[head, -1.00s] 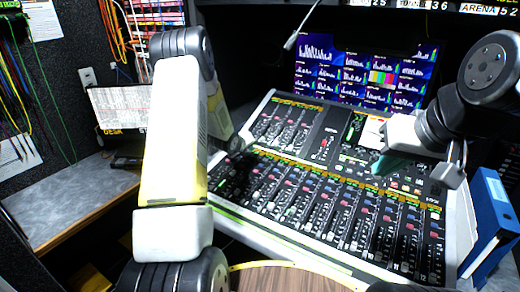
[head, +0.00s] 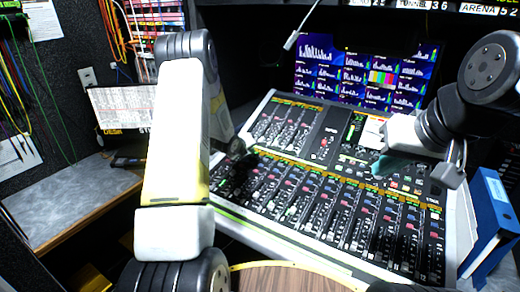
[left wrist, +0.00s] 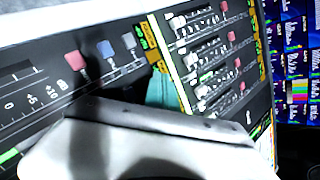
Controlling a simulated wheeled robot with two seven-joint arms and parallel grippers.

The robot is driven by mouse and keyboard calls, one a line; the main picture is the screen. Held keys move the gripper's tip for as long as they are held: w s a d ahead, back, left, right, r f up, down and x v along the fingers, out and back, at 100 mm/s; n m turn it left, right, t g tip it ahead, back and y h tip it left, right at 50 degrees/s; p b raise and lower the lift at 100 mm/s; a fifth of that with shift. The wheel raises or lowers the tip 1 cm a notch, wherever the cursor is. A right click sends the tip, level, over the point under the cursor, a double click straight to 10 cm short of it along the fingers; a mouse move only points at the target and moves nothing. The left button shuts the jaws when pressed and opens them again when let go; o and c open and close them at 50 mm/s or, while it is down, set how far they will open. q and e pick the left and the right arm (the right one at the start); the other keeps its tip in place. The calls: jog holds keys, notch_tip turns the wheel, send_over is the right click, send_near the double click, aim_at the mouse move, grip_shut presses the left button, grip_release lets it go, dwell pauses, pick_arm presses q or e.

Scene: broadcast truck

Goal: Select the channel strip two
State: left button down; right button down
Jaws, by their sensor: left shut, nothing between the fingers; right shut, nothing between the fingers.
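The mixing console (head: 284,240) stands tilted in the middle of the head view, with a lower bank of channel strips and a shorter upper bank. Strip numbers are too small to tell which strip is two; the leftmost lower strips are partly behind my left arm. My left gripper (head: 238,167) is a dark shape over the console's left side, shut and empty. In the left wrist view its teal fingertip (left wrist: 160,91) shows close above the coloured buttons; contact cannot be told. My right gripper (head: 389,165), teal-tipped, is shut and empty over the console's upper right part.
A screen with level graphs (head: 365,75) stands behind the console. A blue binder (head: 492,215) stands at its right. A grey side desk (head: 70,205) with a small monitor (head: 120,107) is at the left. A wooden surface (head: 290,278) lies in front.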

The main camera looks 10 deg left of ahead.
pick_arm(q)
jog(key=shift+f, duration=0.4)
dwell(0.5)
jog(key=shift+r, duration=0.85)
jog(key=shift+s+a+r, duration=0.1)
jog(key=shift+s+r, duration=0.1)
jog(key=shift+r, duration=1.05)
jog(key=shift+s+r, duration=0.2)
jog(key=shift+r, duration=1)
